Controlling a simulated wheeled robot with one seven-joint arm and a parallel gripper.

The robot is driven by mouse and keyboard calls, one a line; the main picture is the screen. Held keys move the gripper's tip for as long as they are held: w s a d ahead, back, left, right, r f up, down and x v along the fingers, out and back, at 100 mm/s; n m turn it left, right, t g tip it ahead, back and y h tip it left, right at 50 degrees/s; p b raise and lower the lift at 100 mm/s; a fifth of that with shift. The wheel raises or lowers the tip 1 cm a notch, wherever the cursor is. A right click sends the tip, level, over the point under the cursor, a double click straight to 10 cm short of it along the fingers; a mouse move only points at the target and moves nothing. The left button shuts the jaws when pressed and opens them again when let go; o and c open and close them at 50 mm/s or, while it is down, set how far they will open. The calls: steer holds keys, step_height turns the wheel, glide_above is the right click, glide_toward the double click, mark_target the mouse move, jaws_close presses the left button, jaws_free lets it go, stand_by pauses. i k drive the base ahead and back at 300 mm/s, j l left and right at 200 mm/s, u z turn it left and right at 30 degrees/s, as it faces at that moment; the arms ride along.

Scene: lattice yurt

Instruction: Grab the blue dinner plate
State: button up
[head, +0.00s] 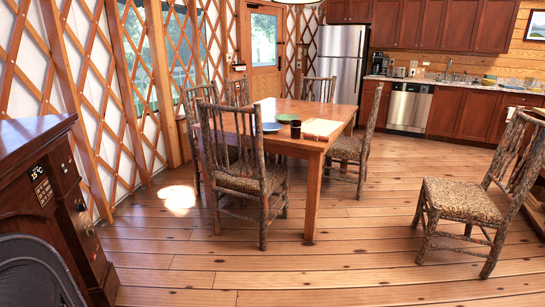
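Wooden chairs with patterned seats surround the table; the nearest chair (250,182) stands before it. Another chair (465,200) stands at right. A dark wooden cabinet (38,170) is close at left. The plank floor (350,260) is clear in front. A kitchen counter lines the back right.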

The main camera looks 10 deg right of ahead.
mark_target(268, 128)
steer(key=i+z, duration=0.4)
steer(key=i, duration=1.55)
steer(key=l, duration=0.1)
